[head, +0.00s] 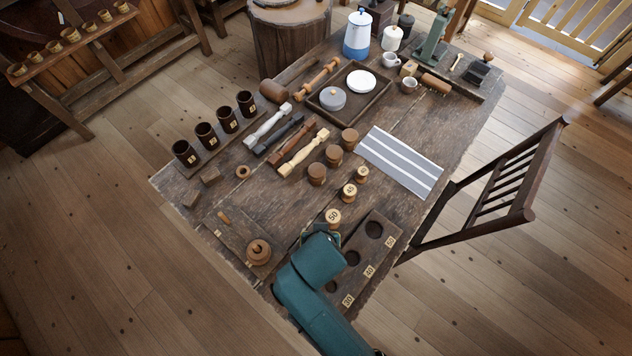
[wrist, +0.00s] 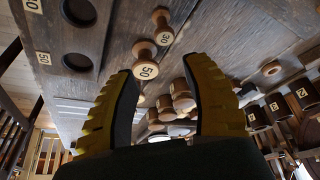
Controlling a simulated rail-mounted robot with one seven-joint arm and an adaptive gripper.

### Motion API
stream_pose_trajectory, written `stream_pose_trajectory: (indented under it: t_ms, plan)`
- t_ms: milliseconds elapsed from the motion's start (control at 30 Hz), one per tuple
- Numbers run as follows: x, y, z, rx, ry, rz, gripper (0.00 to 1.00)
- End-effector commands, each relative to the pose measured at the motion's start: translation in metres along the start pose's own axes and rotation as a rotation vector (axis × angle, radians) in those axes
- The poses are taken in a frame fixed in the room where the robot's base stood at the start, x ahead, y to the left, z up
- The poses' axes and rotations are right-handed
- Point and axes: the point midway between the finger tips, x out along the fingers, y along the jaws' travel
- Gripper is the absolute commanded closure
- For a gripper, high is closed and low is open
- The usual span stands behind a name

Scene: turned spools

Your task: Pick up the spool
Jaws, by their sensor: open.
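Small turned wooden spools with numbered pale tops stand on the table: a near one (head: 333,217), a middle one (head: 348,191) and a far one (head: 361,173). In the wrist view, a spool that seems marked 50 (wrist: 145,71) is close to the tip of the left finger, and one that seems marked 30 (wrist: 164,38) is beyond it. My gripper (wrist: 161,72) is open, its yellow fingers spread with nothing held between them. I cannot tell whether the left finger touches the spool. In the head view my teal arm hides the gripper.
A dark board with round holes and number tags (head: 363,244) lies beside the spools; it also shows in the wrist view (wrist: 57,38). A striped cloth (head: 399,162) lies to the right, and a chair (head: 487,190) stands by the edge.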

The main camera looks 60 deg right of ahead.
Motion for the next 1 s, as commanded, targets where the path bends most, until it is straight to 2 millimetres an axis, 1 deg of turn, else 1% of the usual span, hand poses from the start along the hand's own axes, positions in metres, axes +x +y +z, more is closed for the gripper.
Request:
stream_pose_trajectory:
  t_ms: [33, 200, 300, 467, 600, 633, 733, 967, 1000]
  plan:
    - [0.015, 0.000, 0.001, 0.001, -0.002, 0.002, 0.51]
    - [0.055, 0.000, 0.001, -0.001, -0.001, 0.000, 0.51]
    - [0.070, -0.001, 0.000, -0.002, 0.001, -0.001, 0.51]
    - [0.086, -0.003, 0.002, -0.003, 0.001, -0.002, 0.51]
    - [0.112, -0.009, 0.008, -0.003, 0.000, -0.002, 0.51]
    - [0.117, -0.008, 0.007, -0.002, 0.001, -0.002, 0.51]
    - [0.127, -0.008, 0.006, -0.002, 0.001, -0.002, 0.51]
    - [0.127, -0.008, 0.006, -0.003, 0.002, -0.004, 0.51]
    - [0.127, -0.008, 0.006, -0.003, 0.002, -0.004, 0.55]
